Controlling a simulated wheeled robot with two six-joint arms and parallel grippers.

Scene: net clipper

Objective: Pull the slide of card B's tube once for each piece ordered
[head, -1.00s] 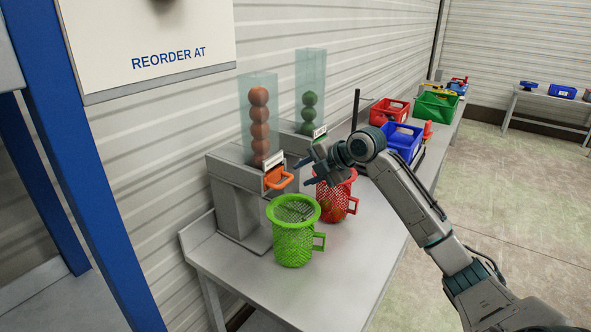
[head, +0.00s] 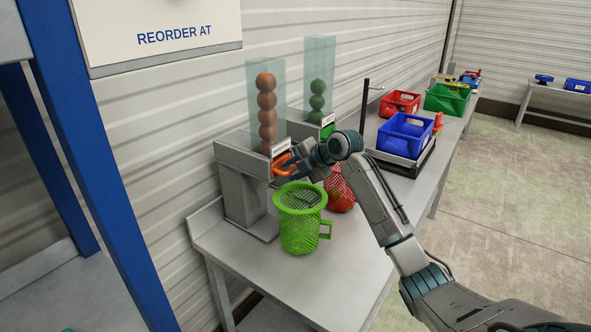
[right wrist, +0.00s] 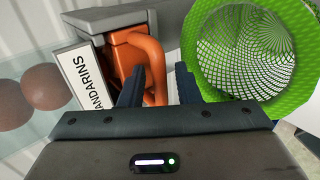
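A clear tube (head: 266,105) holds several orange balls above a grey dispenser with an orange slide (head: 283,167). In the right wrist view its label (right wrist: 83,78) reads MANDARINS, and the orange handle loop (right wrist: 155,70) lies between the fingers. No card lettered B is in view. My left gripper is out of view.
A green mesh basket (head: 300,230) stands below the orange slide, and a red mesh basket (head: 340,190) is partly behind my right arm. A blue crate (head: 405,136) sits on a black-framed stand. The table's front (head: 290,285) is clear.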

